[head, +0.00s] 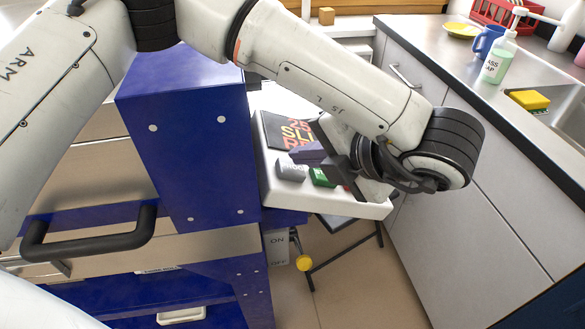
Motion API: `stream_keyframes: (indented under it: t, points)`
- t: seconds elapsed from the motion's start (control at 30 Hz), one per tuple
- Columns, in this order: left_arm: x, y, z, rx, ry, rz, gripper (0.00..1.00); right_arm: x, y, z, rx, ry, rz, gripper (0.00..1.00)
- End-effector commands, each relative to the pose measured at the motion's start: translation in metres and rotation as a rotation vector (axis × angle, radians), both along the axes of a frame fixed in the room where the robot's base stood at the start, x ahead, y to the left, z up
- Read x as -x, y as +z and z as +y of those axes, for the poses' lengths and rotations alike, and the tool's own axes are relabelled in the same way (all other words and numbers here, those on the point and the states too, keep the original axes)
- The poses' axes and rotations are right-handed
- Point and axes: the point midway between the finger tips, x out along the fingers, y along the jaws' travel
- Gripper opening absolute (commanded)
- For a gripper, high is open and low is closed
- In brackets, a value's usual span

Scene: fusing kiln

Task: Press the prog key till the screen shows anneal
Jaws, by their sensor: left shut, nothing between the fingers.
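The kiln's white control box (270,197) stands in the middle, tilted in the picture. Its dark screen (279,130) shows red and yellow characters; my left arm hides part of it, and I cannot read the whole word. Below the screen are a grey key (290,170) with small lettering that looks like prog, and a green key (321,178). A bit of red shows beside the green key, mostly hidden by the gripper. My left gripper (308,153) is shut and empty, its fingertips over the panel close to the grey key. I cannot tell whether they touch it. My right gripper is out of view.
The blue kiln body (185,120) with a black handle (90,240) stands left of the box. An ON/OFF switch with a yellow-tipped lever (303,263) is below it. A counter with a soap bottle (498,58), blue jug (487,42) and yellow sponge (529,99) is at right.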

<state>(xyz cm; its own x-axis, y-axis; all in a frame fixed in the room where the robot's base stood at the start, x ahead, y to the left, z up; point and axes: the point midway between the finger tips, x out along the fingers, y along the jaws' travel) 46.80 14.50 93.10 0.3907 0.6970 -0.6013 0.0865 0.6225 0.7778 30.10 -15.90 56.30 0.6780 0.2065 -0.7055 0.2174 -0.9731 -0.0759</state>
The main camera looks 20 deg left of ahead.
Motion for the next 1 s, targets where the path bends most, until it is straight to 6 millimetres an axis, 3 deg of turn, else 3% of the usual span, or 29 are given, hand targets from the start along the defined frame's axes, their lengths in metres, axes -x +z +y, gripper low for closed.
stream_keyframes:
  t: [1.0]
  points:
    - [0.0016, -0.0062, 0.0024, 0.000, 0.000, 0.000, 0.00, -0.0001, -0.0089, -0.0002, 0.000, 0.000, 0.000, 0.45]
